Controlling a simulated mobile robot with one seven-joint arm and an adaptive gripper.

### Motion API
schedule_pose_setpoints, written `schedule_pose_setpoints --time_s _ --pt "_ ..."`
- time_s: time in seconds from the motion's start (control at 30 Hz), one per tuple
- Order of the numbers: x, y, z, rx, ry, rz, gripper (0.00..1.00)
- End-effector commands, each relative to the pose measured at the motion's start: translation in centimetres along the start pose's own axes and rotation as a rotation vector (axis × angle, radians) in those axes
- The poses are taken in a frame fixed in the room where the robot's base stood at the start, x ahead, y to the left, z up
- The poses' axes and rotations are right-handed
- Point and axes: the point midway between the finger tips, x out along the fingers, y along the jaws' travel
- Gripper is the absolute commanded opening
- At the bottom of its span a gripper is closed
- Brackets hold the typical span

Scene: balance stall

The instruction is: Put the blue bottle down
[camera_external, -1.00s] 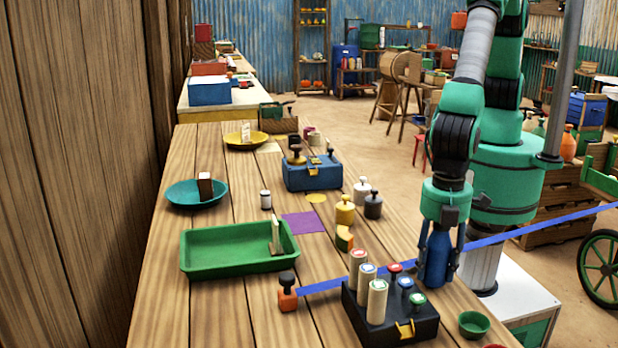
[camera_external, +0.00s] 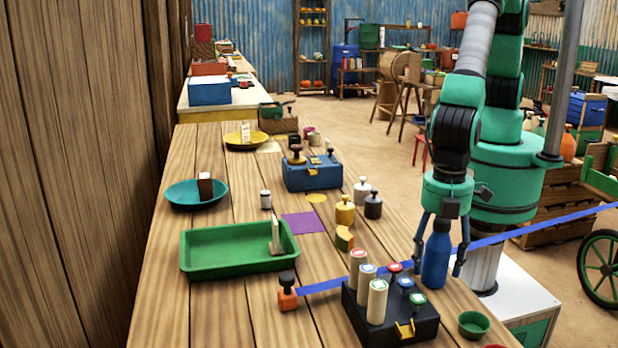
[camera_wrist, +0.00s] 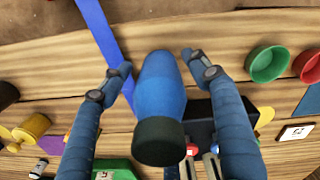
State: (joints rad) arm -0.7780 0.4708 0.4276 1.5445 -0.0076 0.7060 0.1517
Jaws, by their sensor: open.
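The blue bottle (camera_external: 437,257) with a dark cap stands upright at the table's right edge, just behind the black box. In the wrist view the bottle (camera_wrist: 160,95) is between the spread fingers (camera_wrist: 156,65), cap toward the camera.
A black box (camera_external: 392,318) with several cylinders and knobbed weights stands close in front. A blue strap (camera_external: 325,285) crosses the table by the bottle. A green bowl (camera_external: 473,324) is near right. A green tray (camera_external: 215,262) and knobbed weights (camera_external: 345,212) lie left.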

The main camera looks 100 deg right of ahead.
Motion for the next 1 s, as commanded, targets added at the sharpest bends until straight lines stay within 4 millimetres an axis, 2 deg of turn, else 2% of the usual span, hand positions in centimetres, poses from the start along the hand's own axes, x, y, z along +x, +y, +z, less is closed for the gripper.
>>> schedule_pose_setpoints --time_s 0.4,0.6,0.8,1.0 --pt "-6.9 0.0 -0.1 0.000 0.003 -0.001 0.61" --pt "-9.4 0.0 -0.1 0.000 0.003 0.000 0.61" --pt "-10.4 0.0 0.0 0.000 0.000 0.000 0.61" --pt "-10.5 0.0 0.0 0.000 0.000 0.000 0.61"
